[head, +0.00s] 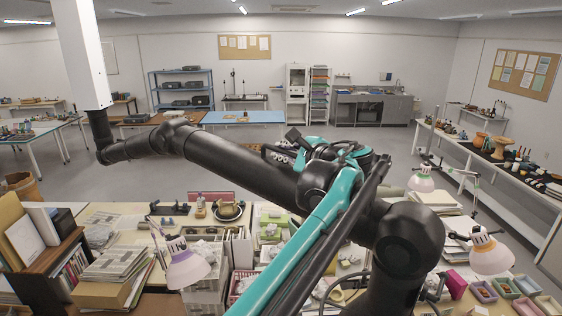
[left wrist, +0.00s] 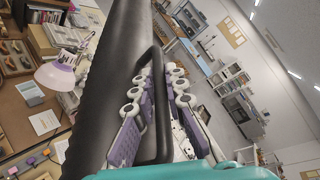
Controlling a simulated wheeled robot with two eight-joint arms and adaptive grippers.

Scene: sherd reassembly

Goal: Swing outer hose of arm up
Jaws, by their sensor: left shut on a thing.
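A jointed black extraction arm hangs from a white post (head: 82,55) at upper left in the head view. Its outer hose (head: 235,168) slopes down to the right from the middle joint (head: 172,135), passing behind my teal left arm. In the left wrist view the hose is the wide dark tube (left wrist: 108,85), with a black bar handle (left wrist: 157,60) along its side. My left gripper (left wrist: 157,84), with purple fingers and pale rollers, is shut around this handle. In the head view the left gripper (head: 277,153) shows small beyond the hose. My right gripper is not in view.
Below the hose, a cluttered worktable carries a lamp (head: 188,265), book piles (head: 115,263) and trays. Two more lamps (head: 490,253) stand at right. A long side bench (head: 500,165) holds pots. The floor beyond and the air above the hose look clear.

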